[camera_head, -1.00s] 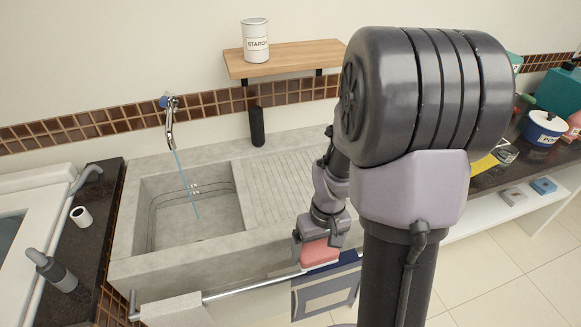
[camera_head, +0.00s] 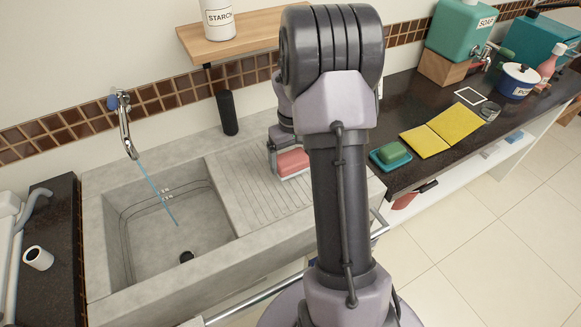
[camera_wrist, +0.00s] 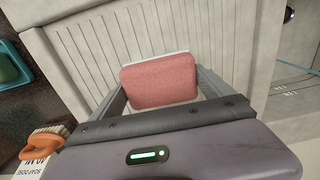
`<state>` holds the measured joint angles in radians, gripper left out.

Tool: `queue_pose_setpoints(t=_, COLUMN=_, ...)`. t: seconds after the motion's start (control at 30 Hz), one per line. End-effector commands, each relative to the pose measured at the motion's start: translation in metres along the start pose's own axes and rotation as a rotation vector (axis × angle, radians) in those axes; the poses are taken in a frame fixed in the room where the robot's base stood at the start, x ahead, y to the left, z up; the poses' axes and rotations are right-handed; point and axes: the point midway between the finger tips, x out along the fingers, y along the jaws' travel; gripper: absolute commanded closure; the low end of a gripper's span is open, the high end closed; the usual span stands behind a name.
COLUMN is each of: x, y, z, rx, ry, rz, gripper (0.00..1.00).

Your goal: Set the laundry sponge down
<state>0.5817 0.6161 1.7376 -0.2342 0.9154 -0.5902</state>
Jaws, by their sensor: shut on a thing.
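The laundry sponge (camera_head: 293,162) is a pink block with a pale layer along one edge. In the wrist view the sponge (camera_wrist: 161,82) sits between the two fingers of my gripper (camera_wrist: 160,88), which is shut on it. In the head view my gripper (camera_head: 290,168) holds it over the ribbed washboard slope (camera_head: 238,190) of the concrete sink. I cannot tell whether the sponge touches the ribs. My arm hides part of the washboard's right side.
The sink basin (camera_head: 165,235) lies left of the washboard, with a tap (camera_head: 125,130) running. A black cylinder (camera_head: 227,112) stands behind it. A green soap on a teal dish (camera_head: 390,155) and yellow cloths (camera_head: 442,130) lie on the dark counter at right. A shelf (camera_head: 240,38) holds a starch can (camera_head: 217,20).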

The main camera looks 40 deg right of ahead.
Motion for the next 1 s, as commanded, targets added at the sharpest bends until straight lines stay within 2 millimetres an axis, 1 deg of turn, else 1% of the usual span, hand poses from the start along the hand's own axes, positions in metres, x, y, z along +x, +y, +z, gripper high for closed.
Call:
queue_pose_setpoints(t=0.07, x=0.004, y=0.003, z=-0.005, rx=0.000, ry=-0.001, rz=-0.001, gripper=0.42)
queue_pose_setpoints(t=0.17, x=0.021, y=0.003, z=-0.006, rx=0.000, ry=-0.002, rz=-0.001, gripper=0.42)
queue_pose_setpoints(t=0.2, x=0.030, y=0.003, z=-0.006, rx=-0.001, ry=-0.002, rz=-0.001, gripper=0.42)
queue_pose_setpoints(t=0.27, x=0.038, y=0.003, z=-0.005, rx=-0.001, ry=-0.002, rz=-0.001, gripper=0.42)
queue_pose_setpoints(t=0.47, x=0.035, y=0.003, z=-0.006, rx=-0.001, ry=0.000, rz=0.000, gripper=0.42)
queue_pose_setpoints(t=0.6, x=0.040, y=0.003, z=-0.005, rx=-0.001, ry=0.000, rz=0.000, gripper=0.42)
queue_pose_setpoints(t=0.63, x=0.039, y=0.003, z=-0.005, rx=-0.001, ry=0.000, rz=0.000, gripper=0.04)
queue_pose_setpoints(t=0.67, x=0.038, y=0.003, z=-0.005, rx=-0.001, ry=0.000, rz=0.000, gripper=0.00)
queue_pose_setpoints(t=0.87, x=0.038, y=0.003, z=-0.005, rx=-0.001, ry=0.000, rz=0.000, gripper=0.00)
queue_pose_setpoints(t=0.97, x=0.027, y=0.003, z=-0.006, rx=0.000, ry=0.001, rz=0.000, gripper=0.00)
queue_pose_setpoints(t=1.0, x=0.018, y=0.003, z=-0.006, rx=0.000, ry=0.003, rz=0.001, gripper=0.00)
